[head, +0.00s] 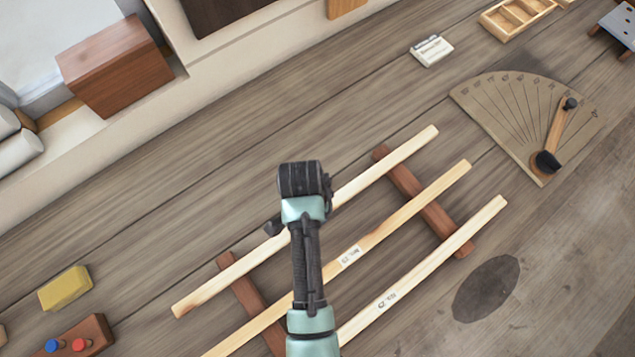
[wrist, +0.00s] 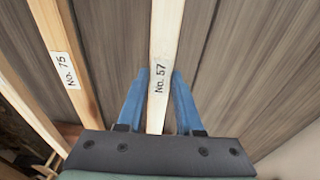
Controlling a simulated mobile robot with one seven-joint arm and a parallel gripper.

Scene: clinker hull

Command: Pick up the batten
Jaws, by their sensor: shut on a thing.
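Three pale wooden battens lie side by side at a slant in the head view. My gripper (wrist: 158,74) has its blue fingers on both sides of the farthest batten (head: 385,165), shut on it. In the wrist view this batten (wrist: 166,35) carries a label reading No. 57. My arm hides that label and the grip in the head view. The middle batten (head: 420,205), labelled No. 75 in the wrist view (wrist: 62,50), lies beside it. The nearest batten (head: 450,250) has a label too small to read surely. I cannot tell whether the held batten is clear of its supports.
Two reddish-brown crosspieces (head: 437,217) lie under the battens. A fan-shaped angle board (head: 505,110) with a pivoting arm is at the right. A yellow block (head: 65,289) and a brown block with blue and red knobs (head: 92,330) are at lower left.

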